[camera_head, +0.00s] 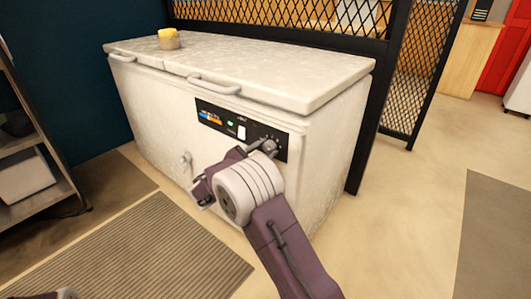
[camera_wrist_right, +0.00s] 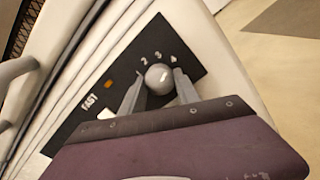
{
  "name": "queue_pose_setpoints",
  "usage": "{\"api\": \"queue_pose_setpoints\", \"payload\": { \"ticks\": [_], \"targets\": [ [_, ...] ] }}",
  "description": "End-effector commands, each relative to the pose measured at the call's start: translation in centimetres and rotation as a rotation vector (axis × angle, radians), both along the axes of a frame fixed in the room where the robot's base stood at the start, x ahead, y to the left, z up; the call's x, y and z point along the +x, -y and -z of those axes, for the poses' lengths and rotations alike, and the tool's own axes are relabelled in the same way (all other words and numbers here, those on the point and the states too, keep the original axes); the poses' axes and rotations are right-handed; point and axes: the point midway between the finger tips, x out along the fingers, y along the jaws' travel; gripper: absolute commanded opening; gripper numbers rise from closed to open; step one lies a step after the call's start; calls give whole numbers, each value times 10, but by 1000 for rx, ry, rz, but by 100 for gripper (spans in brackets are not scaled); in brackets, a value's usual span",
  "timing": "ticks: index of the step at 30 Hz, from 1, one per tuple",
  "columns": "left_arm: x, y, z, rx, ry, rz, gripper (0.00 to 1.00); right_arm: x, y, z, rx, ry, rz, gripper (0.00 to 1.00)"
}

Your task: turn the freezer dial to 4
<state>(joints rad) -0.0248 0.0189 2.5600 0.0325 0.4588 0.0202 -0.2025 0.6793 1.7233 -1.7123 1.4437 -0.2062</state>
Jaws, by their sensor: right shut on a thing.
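The white chest freezer (camera_head: 150,105) has a black control panel (camera_head: 215,117) on its front. The freezer dial (camera_wrist_right: 158,77) is a round grey knob at the panel's right end, with the numbers 2, 3 and 4 around its upper side. A short white mark on it tilts to the upper right, but I cannot tell exactly which number it points at. My right gripper (camera_wrist_right: 157,87) is shut on the dial, one finger on each side. In the head view the right gripper (camera_head: 264,147) reaches the panel and partly hides the dial.
A grey shelf (camera_head: 35,140) stands at the left. A ribbed mat (camera_head: 150,255) lies in front of the freezer. A black mesh fence (camera_head: 411,85) is behind it. Open floor lies at the right.

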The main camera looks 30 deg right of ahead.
Motion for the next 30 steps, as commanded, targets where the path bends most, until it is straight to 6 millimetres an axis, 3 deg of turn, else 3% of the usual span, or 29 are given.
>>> {"api": "queue_pose_setpoints", "payload": {
  "ticks": [12,28,29,30],
  "targets": [
    [0,0,12,0,0,0,36,0,-1,2,67,154,-1,0],
    [0,0,12,0,0,0,36,0,-1,1,75,173,-1,0],
    [0,0,12,0,0,0,36,0,-1,1,75,173,-1,46],
    [0,0,12,0,0,0,36,0,-1,1,75,173,-1,57]
  ]
}}
